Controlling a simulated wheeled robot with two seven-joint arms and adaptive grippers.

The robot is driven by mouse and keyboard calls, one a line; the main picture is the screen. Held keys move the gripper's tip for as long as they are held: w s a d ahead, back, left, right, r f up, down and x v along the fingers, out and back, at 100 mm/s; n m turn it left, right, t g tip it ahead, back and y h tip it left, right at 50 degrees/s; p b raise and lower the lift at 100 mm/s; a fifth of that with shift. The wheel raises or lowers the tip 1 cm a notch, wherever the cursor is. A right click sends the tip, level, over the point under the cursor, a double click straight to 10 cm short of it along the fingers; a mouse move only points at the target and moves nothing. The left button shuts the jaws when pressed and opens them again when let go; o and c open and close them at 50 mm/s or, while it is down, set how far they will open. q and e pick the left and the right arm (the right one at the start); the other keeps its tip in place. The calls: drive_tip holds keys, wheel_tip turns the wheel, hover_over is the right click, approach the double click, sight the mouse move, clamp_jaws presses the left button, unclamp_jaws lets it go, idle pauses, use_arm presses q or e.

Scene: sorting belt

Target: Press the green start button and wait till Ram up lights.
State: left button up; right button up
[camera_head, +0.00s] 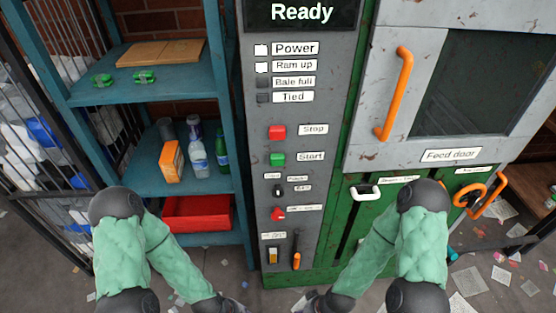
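The green start button (277,159) is on the grey control panel (290,115), left of the "Start" label. Nothing touches it. The "Ram up" lamp (261,67) shows bright white, as does the "Power" lamp (261,50) above it. The "Bale full" lamp (263,84) and "Tied" lamp (264,98) are dark. The display (302,14) reads "Ready".
A red stop button (277,132) sits just above the green one. Lower are small switches and a red knob (278,213). Right is the feed door (407,153) with an orange handle (394,94). Left is a blue shelf (140,84) with bottles and a red bin (197,214).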

clamp_jaws()
idle(1.1)
